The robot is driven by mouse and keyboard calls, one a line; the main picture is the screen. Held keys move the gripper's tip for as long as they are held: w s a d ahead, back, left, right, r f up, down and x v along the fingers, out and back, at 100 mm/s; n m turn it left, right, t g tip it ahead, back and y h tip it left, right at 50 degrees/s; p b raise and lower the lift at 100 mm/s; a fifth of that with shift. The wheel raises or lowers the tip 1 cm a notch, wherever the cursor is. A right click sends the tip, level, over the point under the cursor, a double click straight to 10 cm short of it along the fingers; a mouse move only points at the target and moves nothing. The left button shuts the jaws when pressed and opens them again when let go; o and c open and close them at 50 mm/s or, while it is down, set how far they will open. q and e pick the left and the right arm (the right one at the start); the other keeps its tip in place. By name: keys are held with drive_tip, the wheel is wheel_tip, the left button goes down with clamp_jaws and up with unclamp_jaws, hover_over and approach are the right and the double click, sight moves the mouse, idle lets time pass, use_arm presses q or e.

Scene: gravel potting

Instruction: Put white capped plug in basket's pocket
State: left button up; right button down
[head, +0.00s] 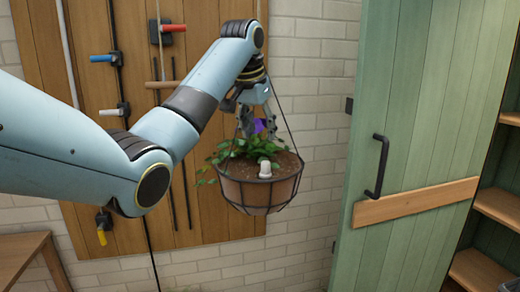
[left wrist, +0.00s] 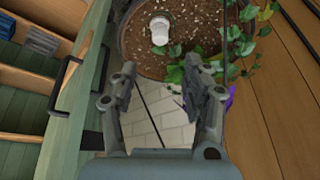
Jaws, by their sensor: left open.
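The white capped plug (head: 265,169) stands in the soil near the front of the hanging basket (head: 258,193). In the left wrist view the plug (left wrist: 160,30) sits in the soil inside the basket's rim (left wrist: 122,45), beyond the fingertips. My left gripper (head: 246,125) is above the basket's plant, pointing down. My right gripper is not in view.
A leafy plant with a purple flower (head: 261,126) grows in the basket, and thin hanger wires (head: 287,119) rise around my left gripper. A green door (head: 420,130) stands to the right. A wooden board with valves (head: 103,58) is behind my arm.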

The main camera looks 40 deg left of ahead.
use_arm(q)
drive_tip(key=d+f+m+t, duration=0.2)
drive_tip(key=d+f+t, duration=0.5)
drive_tip(key=d, duration=0.1)
drive_tip(key=s+f+g, duration=0.1)
drive_tip(key=s+f, duration=0.3)
drive_tip(key=f, duration=0.6)
drive_tip(key=s+a+f+n+g, duration=0.15)
drive_tip(key=s+f, duration=0.35)
drive_tip(key=f, duration=0.6)
drive_tip(key=s+f+m+g, duration=0.1)
drive_tip(key=s+f, duration=0.3)
drive_tip(key=f, duration=0.6)
drive_tip(key=s+f+g, duration=0.4)
drive_tip(key=s+f, duration=1.4)
drive_tip(key=s, duration=0.4)
drive_tip(key=s+d+f+g, duration=0.1)
drive_tip(key=s+f, duration=0.2)
drive_tip(key=s, duration=0.8)
drive_tip(key=s+f+g, duration=0.1)
drive_tip(key=s+f, duration=0.3)
drive_tip(key=s, duration=0.7)
drive_tip(key=shift+s+d+g, duration=0.35)
drive_tip(key=shift+s+d, duration=0.05)
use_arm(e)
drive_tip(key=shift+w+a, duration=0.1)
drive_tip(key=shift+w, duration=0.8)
